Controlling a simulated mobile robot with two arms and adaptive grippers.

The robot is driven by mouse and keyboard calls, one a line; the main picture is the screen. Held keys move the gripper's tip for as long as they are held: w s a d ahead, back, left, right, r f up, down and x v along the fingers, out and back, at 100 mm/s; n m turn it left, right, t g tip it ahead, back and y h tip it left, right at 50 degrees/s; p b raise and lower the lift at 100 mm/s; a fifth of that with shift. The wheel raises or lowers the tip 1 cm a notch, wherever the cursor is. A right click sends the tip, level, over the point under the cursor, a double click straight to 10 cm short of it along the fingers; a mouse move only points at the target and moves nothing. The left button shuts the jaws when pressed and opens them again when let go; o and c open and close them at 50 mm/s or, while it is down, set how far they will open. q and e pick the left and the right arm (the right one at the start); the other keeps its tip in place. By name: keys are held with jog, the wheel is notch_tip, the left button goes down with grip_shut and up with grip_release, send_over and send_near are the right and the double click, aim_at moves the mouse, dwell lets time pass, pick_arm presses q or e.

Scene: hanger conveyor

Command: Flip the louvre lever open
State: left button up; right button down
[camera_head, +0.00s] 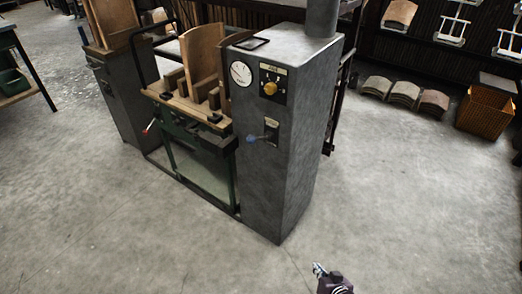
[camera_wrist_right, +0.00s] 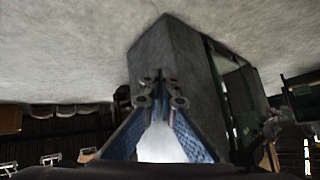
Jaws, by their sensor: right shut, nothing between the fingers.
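A lever with a blue knob (camera_head: 252,138) sticks out to the left from a small plate (camera_head: 271,131) on the front of a tall grey cabinet (camera_head: 285,150). I take it to be the louvre lever. My right gripper (camera_head: 319,269) is low in the head view, in front of the cabinet and apart from it. In the right wrist view its fingers (camera_wrist_right: 161,98) are shut and empty, with the grey cabinet (camera_wrist_right: 168,50) beyond them. The lever cannot be made out there. My left gripper is out of view.
Above the lever are a round gauge (camera_head: 241,74) and a yellow knob (camera_head: 270,88). Left of the cabinet stands a green-framed bench (camera_head: 190,105) with wooden boards and a red-tipped lever (camera_head: 148,128). An orange crate (camera_head: 485,112) stands far right. The front floor is clear.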

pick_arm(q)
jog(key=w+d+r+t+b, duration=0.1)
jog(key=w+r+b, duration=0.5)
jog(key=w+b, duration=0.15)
pick_arm(e)
jog(key=w+a+r+m+t+y, duration=0.1)
jog(key=w+a+r+t, duration=0.15)
jog(key=w+r, duration=0.65)
jog(key=w+a+r+m+t+y, duration=0.15)
jog(key=w+r+t, duration=0.25)
jog(key=w+r, duration=0.45)
pick_arm(q)
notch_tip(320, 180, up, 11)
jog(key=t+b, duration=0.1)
jog(key=b, duration=0.6)
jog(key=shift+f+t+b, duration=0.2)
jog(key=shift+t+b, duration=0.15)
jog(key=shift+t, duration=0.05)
pick_arm(e)
jog(key=a+r+t+y, duration=0.1)
jog(key=a+r+y, duration=0.2)
jog(key=r, duration=0.8)
jog(key=a+r+t+y, duration=0.2)
jog(key=a+r+y, duration=0.2)
jog(key=r, duration=0.8)
jog(key=shift+a+r+n, duration=0.15)
jog(key=shift+a+n, duration=0.2)
jog(key=shift+a, duration=0.15)
